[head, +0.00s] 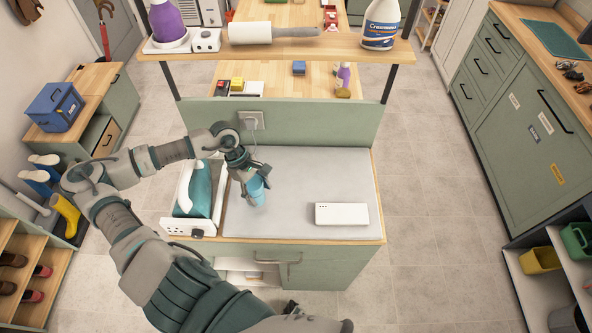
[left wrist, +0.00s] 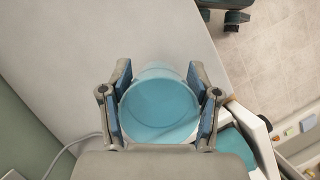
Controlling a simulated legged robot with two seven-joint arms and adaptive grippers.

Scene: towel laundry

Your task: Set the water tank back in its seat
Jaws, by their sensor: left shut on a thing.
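My left gripper (head: 254,188) is shut on a light-blue, round, cup-like container (head: 257,194) above the left part of the grey worktop. In the left wrist view the container (left wrist: 160,108) sits between the two blue finger pads, its round mouth facing the camera. I cannot tell for sure whether it is the water tank. A white iron station (head: 185,226) with a teal, white-handled iron (head: 197,188) stands just left of the gripper. A tank seat cannot be made out. My right gripper is not in view.
A long white box (head: 341,214) lies on the right of the grey worktop (head: 310,170). The worktop between it and the gripper is clear. A green panel (head: 320,126) with a wall socket and a cord stands behind. A shelf (head: 340,47) with bottles and a lint roller hangs above.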

